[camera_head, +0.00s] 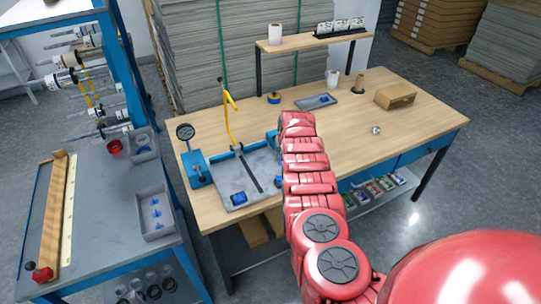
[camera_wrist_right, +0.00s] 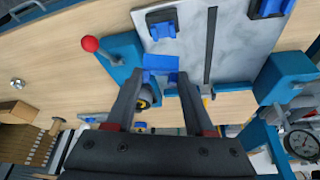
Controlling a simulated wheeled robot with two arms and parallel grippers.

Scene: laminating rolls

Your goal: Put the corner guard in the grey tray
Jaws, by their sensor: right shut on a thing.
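In the right wrist view my right gripper (camera_wrist_right: 161,78) is shut on a small blue piece, which looks like the corner guard (camera_wrist_right: 160,64), between its fingertips. The fingers are beside the grey plate of the bench fixture. Whether the piece touches the fixture is unclear. In the head view my red right arm reaches over the table and hides this gripper and the piece. A grey tray (camera_head: 316,101) with a blue piece in it lies at the back of the table, beyond the arm's end. My left gripper is not in view.
The fixture plate (camera_head: 232,182) bears a blue block (camera_head: 239,198). The left cart holds another grey tray (camera_head: 158,231) with blue pieces. The table's right side is mostly clear.

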